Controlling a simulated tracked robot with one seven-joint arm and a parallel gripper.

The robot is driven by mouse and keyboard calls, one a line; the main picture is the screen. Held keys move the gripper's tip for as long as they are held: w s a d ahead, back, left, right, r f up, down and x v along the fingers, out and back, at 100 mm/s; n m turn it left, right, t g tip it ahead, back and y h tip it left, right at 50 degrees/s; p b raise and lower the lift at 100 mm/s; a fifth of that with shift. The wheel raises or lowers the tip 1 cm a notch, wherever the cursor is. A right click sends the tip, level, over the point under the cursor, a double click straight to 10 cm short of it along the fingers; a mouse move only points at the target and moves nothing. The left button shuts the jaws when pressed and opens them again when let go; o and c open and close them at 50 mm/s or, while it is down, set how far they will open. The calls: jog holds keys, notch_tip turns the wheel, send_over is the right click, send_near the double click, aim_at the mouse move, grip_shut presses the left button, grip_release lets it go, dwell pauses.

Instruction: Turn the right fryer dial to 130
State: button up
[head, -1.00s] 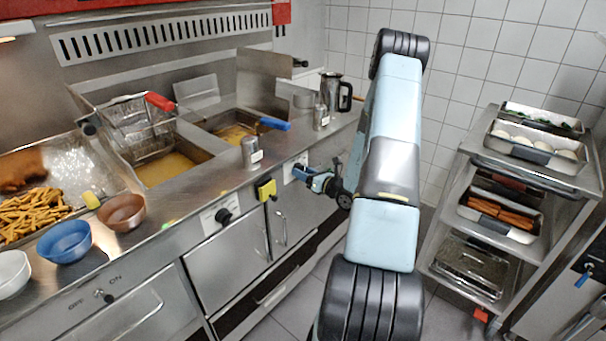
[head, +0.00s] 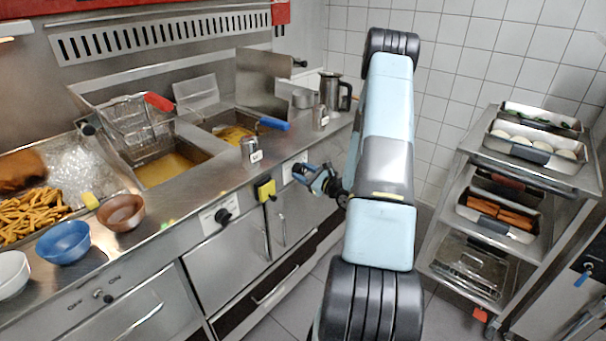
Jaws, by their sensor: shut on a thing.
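The fryer front carries a white dial plate (head: 293,166) on the right, under the vat with the blue-handled basket. The right dial itself is hidden behind my gripper (head: 303,174). The dial's pointer and the scale numbers cannot be read from here. The left dial (head: 223,216) is a black knob on its own white plate, further left on the same panel.
A yellow box (head: 265,190) sits on the panel between the dials. Bowls (head: 65,242) line the counter at left. A shelf trolley (head: 520,205) with trays stands at right. Floor shows between fryer and trolley.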

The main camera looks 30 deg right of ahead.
jog(key=shift+f, duration=0.1)
dwell(0.3)
jog(key=o, duration=1.1)
jog(key=shift+c, duration=0.2)
jog(key=shift+s, duration=0.1)
jog(key=v, duration=1.3)
jog(key=shift+s, duration=0.3)
